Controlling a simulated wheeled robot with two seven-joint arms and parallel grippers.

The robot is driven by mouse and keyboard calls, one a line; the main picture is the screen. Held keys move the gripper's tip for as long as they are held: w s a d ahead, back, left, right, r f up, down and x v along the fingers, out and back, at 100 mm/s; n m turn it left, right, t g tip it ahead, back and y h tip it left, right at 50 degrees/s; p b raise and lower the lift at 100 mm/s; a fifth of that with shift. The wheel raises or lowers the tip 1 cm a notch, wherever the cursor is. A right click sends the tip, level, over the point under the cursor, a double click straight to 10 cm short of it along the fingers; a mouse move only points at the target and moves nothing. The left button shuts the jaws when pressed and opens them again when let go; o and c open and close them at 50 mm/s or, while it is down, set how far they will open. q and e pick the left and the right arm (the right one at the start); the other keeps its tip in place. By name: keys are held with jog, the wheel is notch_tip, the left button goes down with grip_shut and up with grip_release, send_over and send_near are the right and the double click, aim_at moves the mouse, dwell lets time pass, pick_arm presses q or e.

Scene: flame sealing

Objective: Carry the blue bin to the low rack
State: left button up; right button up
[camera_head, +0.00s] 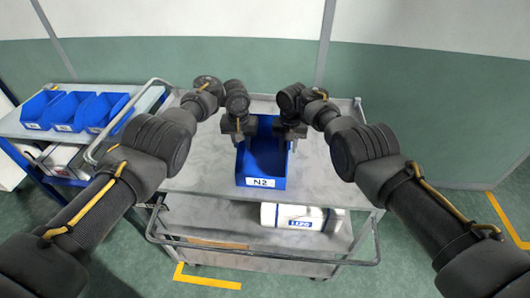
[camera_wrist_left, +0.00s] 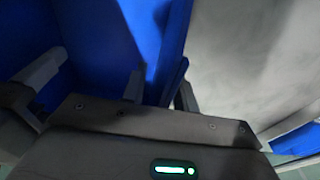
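The blue bin (camera_head: 263,165), labelled N2, stands upright on the top shelf of a grey cart. My left gripper (camera_head: 241,144) is at the bin's left wall, near its back. In the left wrist view its fingers (camera_wrist_left: 161,88) stand on either side of the blue wall (camera_wrist_left: 174,78), with a gap between them. My right gripper (camera_head: 289,146) is at the right wall in the same way, its fingers apart and pointing down. The grippers and wrists hide the bin's back corners. I cannot identify the low rack for certain.
The cart's top shelf (camera_head: 205,168) is bare around the bin. A white roll-like object (camera_head: 292,217) lies on the cart's lower shelf. At the left, a rack (camera_head: 12,126) carries several blue bins (camera_head: 72,110). A green wall (camera_head: 420,95) stands behind.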

pick_arm(q)
jog(key=shift+w, duration=0.1)
jog(key=shift+r, duration=0.1)
grip_shut()
pick_arm(e)
jog(key=shift+r, duration=0.1)
grip_shut()
